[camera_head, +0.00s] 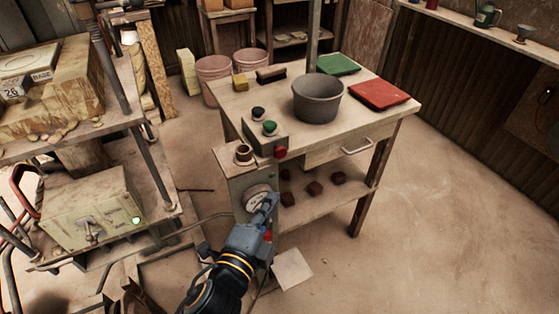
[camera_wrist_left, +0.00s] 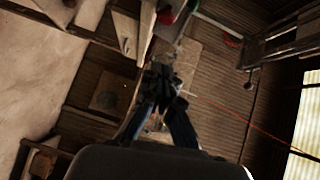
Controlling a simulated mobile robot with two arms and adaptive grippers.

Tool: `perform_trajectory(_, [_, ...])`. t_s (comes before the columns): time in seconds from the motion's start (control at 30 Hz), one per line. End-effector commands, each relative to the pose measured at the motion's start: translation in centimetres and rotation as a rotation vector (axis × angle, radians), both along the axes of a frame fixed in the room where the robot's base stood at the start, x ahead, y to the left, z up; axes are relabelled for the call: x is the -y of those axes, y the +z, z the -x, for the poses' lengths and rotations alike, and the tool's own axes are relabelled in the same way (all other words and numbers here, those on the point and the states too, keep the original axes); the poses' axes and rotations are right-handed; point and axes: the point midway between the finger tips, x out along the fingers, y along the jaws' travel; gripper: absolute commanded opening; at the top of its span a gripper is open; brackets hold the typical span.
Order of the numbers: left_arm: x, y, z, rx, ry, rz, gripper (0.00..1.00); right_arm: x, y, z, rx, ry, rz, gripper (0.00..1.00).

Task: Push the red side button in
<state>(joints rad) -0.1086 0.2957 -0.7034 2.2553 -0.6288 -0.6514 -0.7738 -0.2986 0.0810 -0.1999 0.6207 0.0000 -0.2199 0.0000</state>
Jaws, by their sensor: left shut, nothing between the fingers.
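The red side button (camera_head: 281,152) sticks out from the right side of a grey control box (camera_head: 262,138) on the workbench. My left gripper (camera_head: 271,198) is shut and empty. In the head view it is below the button, in front of the gauge on the press, and apart from the button. In the wrist view the closed fingers (camera_wrist_left: 163,88) point up the picture. A blurred red round thing (camera_wrist_left: 168,15) shows near the top there; I cannot tell for sure that it is the button. My right gripper is not in view.
The box top carries green and black knobs (camera_head: 270,127). A grey bucket (camera_head: 318,98), a green tray (camera_head: 338,64) and a red tray (camera_head: 380,95) stand on the workbench (camera_head: 228,98). Several dark red pieces lie on its lower shelf. The floor at right is clear.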

Motion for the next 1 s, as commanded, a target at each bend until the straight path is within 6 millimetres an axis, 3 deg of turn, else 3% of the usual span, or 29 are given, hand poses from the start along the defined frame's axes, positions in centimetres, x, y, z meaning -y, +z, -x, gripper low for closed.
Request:
perform_trajectory(0.3, [0.0,0.1,-0.1,0.001,0.000,0.000,0.00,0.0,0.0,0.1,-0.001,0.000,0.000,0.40])
perform_trajectory(0.47, [0.4,0.0,-1.2,0.002,0.000,0.000,0.00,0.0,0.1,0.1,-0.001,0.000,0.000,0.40])
perform_trajectory(0.9, [3.5,-0.6,-9.5,0.001,0.001,0.001,0.00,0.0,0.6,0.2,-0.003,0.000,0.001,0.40])
perform_trajectory(1.0, [2.8,-0.9,-10.9,0.002,0.002,-0.003,0.00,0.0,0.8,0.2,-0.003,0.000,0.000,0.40])
